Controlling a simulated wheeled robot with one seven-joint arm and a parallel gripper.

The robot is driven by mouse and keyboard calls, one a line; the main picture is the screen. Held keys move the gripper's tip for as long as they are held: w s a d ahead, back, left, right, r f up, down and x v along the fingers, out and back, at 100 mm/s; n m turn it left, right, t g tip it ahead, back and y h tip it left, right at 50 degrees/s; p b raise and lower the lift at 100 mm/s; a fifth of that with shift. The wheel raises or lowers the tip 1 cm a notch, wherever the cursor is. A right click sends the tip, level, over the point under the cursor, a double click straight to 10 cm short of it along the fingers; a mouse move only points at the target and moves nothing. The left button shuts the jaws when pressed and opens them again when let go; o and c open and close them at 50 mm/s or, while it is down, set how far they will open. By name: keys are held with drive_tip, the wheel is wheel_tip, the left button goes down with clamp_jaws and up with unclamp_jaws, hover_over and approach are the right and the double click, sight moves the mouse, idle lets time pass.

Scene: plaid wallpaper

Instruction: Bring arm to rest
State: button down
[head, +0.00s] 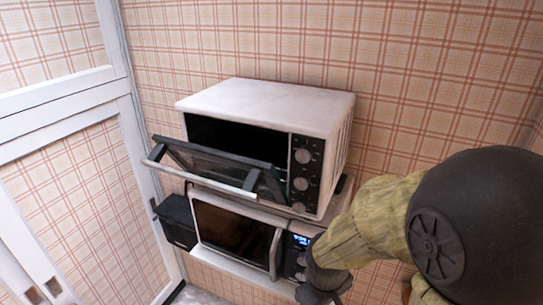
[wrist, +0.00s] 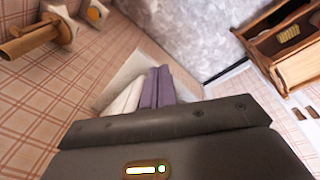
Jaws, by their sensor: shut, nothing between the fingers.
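My arm reaches in from the right side of the head view, with a dark round joint and a mottled olive link. Its dark end, my gripper (head: 320,287), is at the bottom edge, just in front of the microwave's right side. The gripper is shut and empty; its fingertips are not clear in the head view. In the wrist view the dark gripper body (wrist: 170,130) fills the lower middle.
A white toaster oven (head: 268,100) has its glass door (head: 215,165) hanging open toward me. Below it is a microwave (head: 232,231), beside a black box (head: 177,219). Plaid walls surround them. The wrist view shows purple (wrist: 158,88) strips and a wooden cabinet (wrist: 290,55).

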drive_tip(key=d+m, duration=0.2)
drive_tip(key=m, duration=0.1)
drive_tip(key=d+r+m+t, duration=0.1)
drive_tip(key=d+m, duration=0.1)
drive_tip(key=m, duration=0.1)
drive_tip(key=shift+w+d+r+y, duration=0.15)
drive_tip(key=shift+w+r+y, duration=0.05)
drive_tip(key=shift+y, duration=0.2)
drive_tip(key=shift+w, duration=0.1)
